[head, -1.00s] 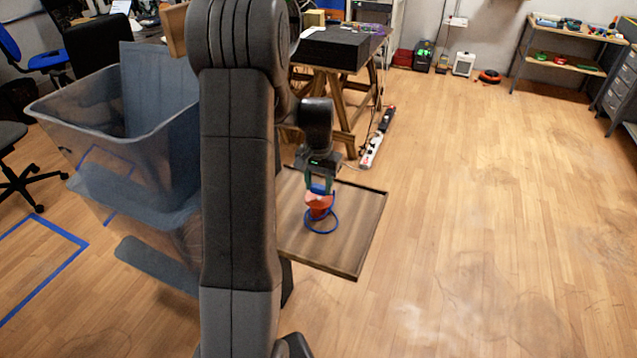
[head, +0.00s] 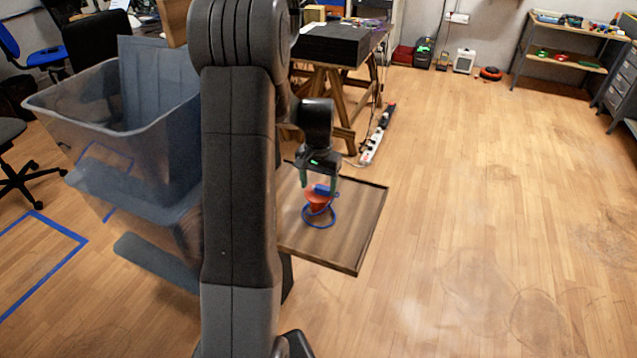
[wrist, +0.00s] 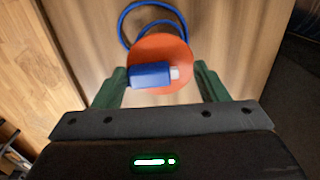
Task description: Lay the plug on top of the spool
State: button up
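The orange-red spool (head: 316,201) stands on the wooden tray (head: 358,222); its round top (wrist: 172,52) shows in the wrist view. The blue plug (wrist: 150,75) with a pale tip lies across the top of the spool; it also shows in the head view (head: 322,189). Its blue cable (head: 320,226) loops beside the spool on the tray. My gripper (wrist: 160,85) is open, its green fingers apart on either side of the plug. In the wrist view there is a gap at the tip side; contact at the other end is unclear.
A large grey bin (head: 75,120) stands left of the tray. A wooden trestle table (head: 340,75) with a black box is behind it, and a white power strip (head: 377,135) lies on the floor. Floor on the right is clear.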

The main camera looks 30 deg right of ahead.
jog(key=shift+r, duration=0.15)
notch_tip(320, 180, up, 14)
jog(key=shift+f, duration=0.2)
jog(key=shift+f, duration=0.15)
dwell(0.4)
notch_tip(320, 180, down, 14)
jog(key=shift+r, duration=0.5)
jog(key=shift+f, duration=0.1)
dwell(0.4)
